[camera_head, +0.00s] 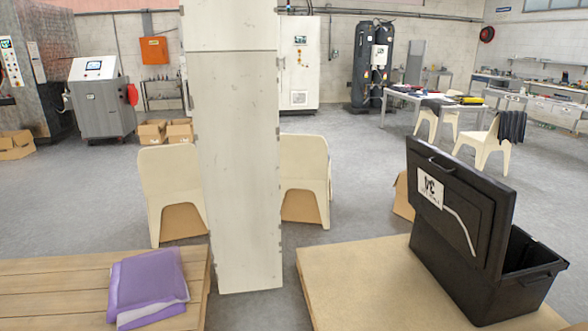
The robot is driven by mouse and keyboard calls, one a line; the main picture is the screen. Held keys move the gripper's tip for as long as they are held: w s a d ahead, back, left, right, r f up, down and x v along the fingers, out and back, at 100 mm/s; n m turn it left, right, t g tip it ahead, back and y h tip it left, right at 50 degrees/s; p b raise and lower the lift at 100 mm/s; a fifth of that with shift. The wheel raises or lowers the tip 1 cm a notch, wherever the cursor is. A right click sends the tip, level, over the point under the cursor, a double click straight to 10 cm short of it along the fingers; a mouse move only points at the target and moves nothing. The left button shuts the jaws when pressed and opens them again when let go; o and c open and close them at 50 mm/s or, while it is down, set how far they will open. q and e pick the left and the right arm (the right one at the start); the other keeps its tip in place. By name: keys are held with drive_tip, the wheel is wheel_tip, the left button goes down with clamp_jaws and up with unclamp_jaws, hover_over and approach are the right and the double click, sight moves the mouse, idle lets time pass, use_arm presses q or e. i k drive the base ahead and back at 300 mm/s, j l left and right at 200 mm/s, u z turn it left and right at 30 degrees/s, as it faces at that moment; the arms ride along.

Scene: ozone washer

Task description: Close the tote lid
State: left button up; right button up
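The black tote (470,280) stands on a light wooden table at the right. Its black lid (465,205) stands up, open and leaning slightly back, on the tote's left side. The lid carries a white label and a pale curved strip on the face toward me, and a handle near its top edge. The tote's opening shows at the right of the lid; most of its inside is hidden. Neither of my grippers shows in the head view.
The wooden table (365,290) has bare room left of the tote. A pale upright panel (238,160) stands left of centre. Purple folded cloth (147,283) lies on a slatted wooden surface (50,285) at left. Two cream chairs (172,190) (305,165) flank the panel.

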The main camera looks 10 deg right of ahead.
sight(473, 211)
drive_tip(key=i+j+z, duration=0.1)
drive_tip(key=i+z, duration=0.3)
drive_tip(key=i, duration=0.15)
drive_tip(key=i+j+z, duration=0.3)
drive_tip(key=i+z, duration=0.15)
drive_tip(key=i+j+z, duration=0.4)
drive_tip(key=i+j, duration=0.1)
drive_tip(key=i, duration=0.05)
